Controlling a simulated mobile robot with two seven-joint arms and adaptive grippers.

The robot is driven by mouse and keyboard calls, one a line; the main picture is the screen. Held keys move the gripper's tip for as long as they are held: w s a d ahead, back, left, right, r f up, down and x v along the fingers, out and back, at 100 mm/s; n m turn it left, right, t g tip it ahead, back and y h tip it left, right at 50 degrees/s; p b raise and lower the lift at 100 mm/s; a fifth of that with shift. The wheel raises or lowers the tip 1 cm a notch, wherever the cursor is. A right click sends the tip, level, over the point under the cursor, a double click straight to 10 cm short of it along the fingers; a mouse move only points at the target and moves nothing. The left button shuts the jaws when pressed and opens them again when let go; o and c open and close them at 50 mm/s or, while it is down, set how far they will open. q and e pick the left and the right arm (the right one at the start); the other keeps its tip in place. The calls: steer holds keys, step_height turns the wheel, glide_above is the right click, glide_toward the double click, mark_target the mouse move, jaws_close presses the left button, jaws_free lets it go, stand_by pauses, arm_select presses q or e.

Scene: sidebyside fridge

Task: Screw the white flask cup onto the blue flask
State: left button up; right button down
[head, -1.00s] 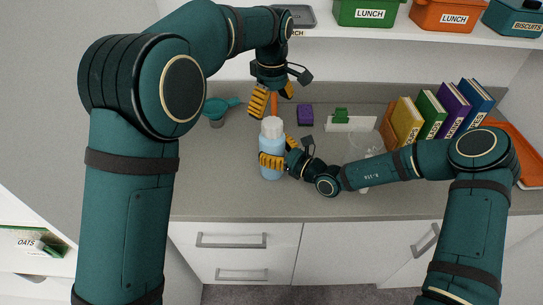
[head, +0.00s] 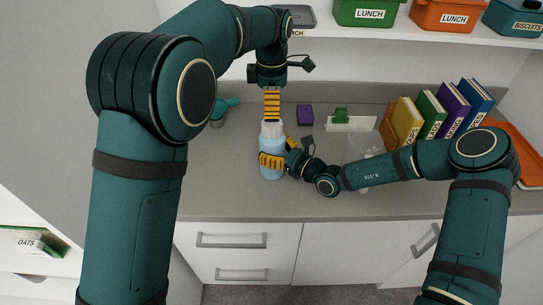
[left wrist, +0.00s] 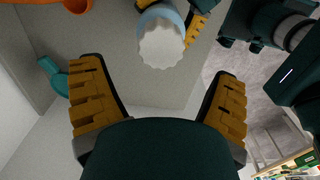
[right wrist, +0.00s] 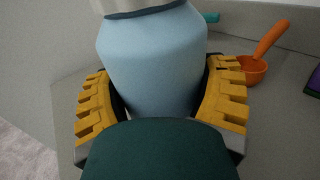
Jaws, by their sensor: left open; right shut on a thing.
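The light blue flask (head: 271,172) stands upright on the grey counter, and its body also fills the right wrist view (right wrist: 152,65). The white flask cup (head: 271,129) sits on top of it, with a dark band below the white part in the right wrist view. My right gripper (head: 277,161) is shut around the flask's body from the right. My left gripper (head: 271,116) is open and points down, its fingers at or just above the cup.
A teal scoop (head: 218,112) lies left of the flask. An orange scoop (right wrist: 252,68) shows behind the flask. A purple block (head: 305,115), a card with a green clip (head: 341,116), a clear container (head: 365,150) and several books (head: 408,117) stand to the right. The counter's front is clear.

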mark_target(272, 122)
arm_select(q)
steer(key=shift+f, duration=3.9)
steer(key=shift+c, duration=0.5)
